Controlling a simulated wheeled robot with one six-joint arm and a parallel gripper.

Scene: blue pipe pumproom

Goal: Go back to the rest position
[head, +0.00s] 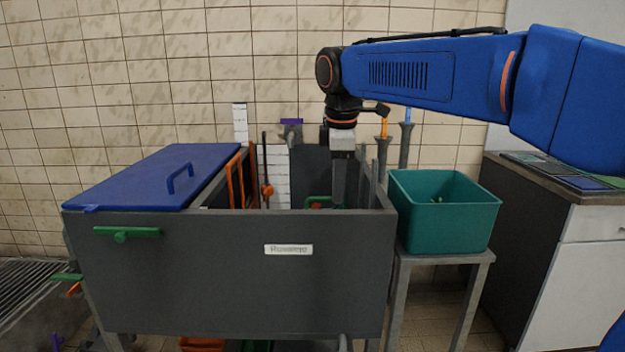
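My gripper (340,185) hangs from the end of my blue arm and points down into the right part of a grey open-topped box (190,265). Its fingers are partly below the box's front wall, so I cannot tell whether they are open or shut, or whether they hold anything. The wrist is above the box's rim. My arm reaches in from the right, above a teal bin.
The box has a blue lid (150,178) on its left and a white label (288,250). Orange and green parts stand inside it. The teal bin (445,235) sits on a grey stand (445,257) at right. A cabinet (575,260) stands farther right. A tiled wall is behind.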

